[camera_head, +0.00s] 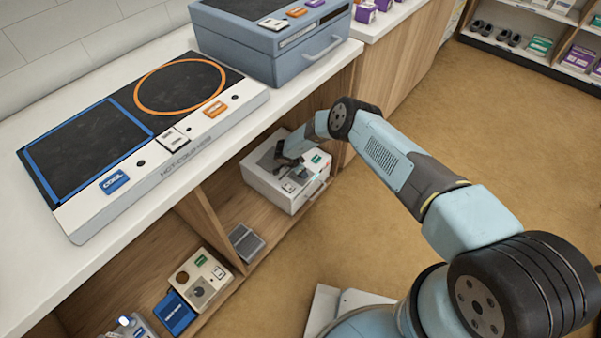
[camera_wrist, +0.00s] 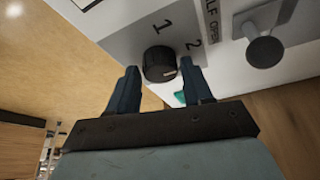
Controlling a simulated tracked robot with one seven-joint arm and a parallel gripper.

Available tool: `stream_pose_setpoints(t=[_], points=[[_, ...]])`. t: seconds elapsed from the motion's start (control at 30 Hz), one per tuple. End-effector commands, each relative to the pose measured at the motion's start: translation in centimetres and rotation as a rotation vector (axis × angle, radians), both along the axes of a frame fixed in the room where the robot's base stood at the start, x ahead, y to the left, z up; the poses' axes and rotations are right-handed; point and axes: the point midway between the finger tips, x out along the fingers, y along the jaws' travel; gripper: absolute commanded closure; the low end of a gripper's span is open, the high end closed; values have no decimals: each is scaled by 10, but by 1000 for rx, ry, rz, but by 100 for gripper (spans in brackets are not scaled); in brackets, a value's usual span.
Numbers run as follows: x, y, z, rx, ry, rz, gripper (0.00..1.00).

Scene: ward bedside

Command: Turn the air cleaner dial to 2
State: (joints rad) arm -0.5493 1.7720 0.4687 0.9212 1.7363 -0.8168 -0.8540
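A black round dial (camera_wrist: 160,62) sits on a grey panel (camera_wrist: 128,38) in the wrist view, with the printed numbers 1 and 2 beside it. A small pale mark shows on the dial's lower right edge. My gripper (camera_wrist: 160,72) is open, with one dark finger on each side of the dial and a small gap visible at both. In the head view my gripper (camera_head: 284,160) is at the top of a white unit (camera_head: 274,190) in the lower shelf. My gripper and wrist hide part of its top. No air cleaner label is readable.
In the head view, a beige box (camera_head: 218,286) with a knob and a grey pad (camera_head: 246,242) lie on the shelf. The counter (camera_head: 120,240) overhangs it. The floor (camera_head: 400,260) is open to the right.

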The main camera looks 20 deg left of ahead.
Motion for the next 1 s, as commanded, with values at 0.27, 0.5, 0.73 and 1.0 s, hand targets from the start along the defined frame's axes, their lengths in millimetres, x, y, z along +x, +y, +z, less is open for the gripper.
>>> stream_pose_setpoints(t=[0.27, 0.5, 0.73, 1.0], points=[[-2, 2, 0, 3, 3, 2, 37], [-5, 5, 7, 4, 4, 4, 37], [-14, 12, 35, 4, 3, 5, 37], [-24, 19, 62, 3, 3, 4, 37]])
